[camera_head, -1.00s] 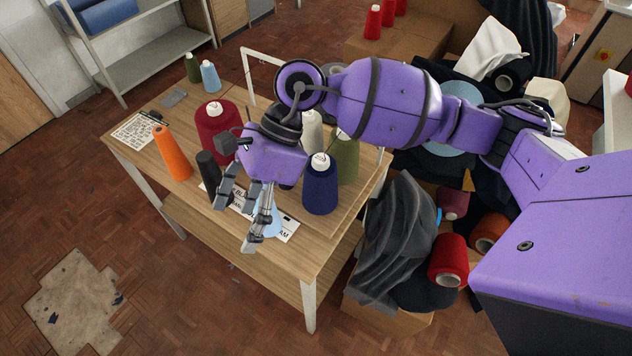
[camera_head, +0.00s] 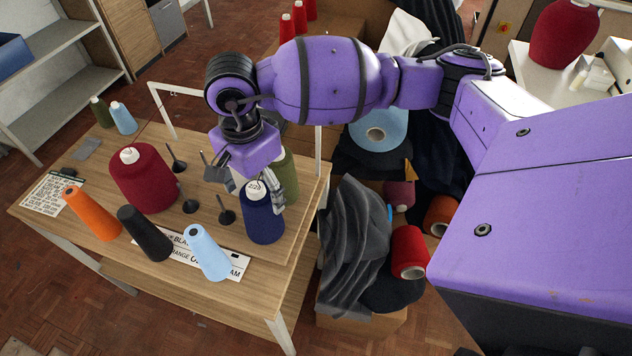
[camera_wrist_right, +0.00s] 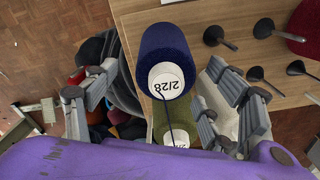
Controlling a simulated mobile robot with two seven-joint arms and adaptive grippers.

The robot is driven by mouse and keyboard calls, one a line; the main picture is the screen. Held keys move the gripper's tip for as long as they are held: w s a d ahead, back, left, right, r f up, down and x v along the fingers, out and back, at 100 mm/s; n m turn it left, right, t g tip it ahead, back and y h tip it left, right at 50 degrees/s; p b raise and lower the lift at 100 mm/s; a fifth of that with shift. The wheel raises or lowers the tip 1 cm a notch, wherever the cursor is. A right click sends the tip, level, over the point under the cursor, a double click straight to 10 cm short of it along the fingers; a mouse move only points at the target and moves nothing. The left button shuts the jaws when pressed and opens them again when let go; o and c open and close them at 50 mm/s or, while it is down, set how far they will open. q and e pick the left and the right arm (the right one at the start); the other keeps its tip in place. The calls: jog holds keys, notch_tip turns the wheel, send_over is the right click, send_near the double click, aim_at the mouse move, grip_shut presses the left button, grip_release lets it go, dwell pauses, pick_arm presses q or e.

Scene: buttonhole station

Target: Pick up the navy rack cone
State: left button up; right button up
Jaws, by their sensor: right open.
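The navy cone (camera_head: 263,224) stands upright at the right front of the wooden table, with a white top marked 2/28. In the right wrist view the navy cone (camera_wrist_right: 163,40) has its top between my finger pairs. My right gripper (camera_head: 247,182) is open just above and around the top of the navy cone; the wrist view shows its fingers apart on both sides (camera_wrist_right: 165,98). I cannot tell whether a finger touches it. An olive cone (camera_head: 289,178) stands close behind, partly hidden by the gripper. My left gripper is not in view.
A dark red cone (camera_head: 143,178), an orange cone (camera_head: 91,213), a black cone (camera_head: 145,233) and a light blue cone (camera_head: 208,252) stand to the left. Several black pegs (camera_head: 226,212) are bare. A printed strip (camera_head: 238,262) lies at the front. Dark cloth (camera_head: 355,240) lies right of the table.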

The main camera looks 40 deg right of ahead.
notch_tip(320, 180, down, 5)
jog(key=shift+w+a+f+p, duration=0.1)
jog(key=shift+w+f+p, duration=0.05)
jog(key=shift+p, duration=0.15)
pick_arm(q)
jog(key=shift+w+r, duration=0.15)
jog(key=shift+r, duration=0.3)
pick_arm(e)
jog(key=shift+c, duration=0.4)
jog(key=c, duration=1.3)
notch_tip(320, 180, up, 9)
jog(key=shift+w+r, duration=0.1)
jog(key=shift+r+p, duration=0.65)
jog(key=shift+r, duration=2.1)
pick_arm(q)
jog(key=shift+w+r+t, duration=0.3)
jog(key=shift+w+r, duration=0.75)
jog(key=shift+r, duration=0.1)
pick_arm(e)
jog(key=shift+f, duration=0.1)
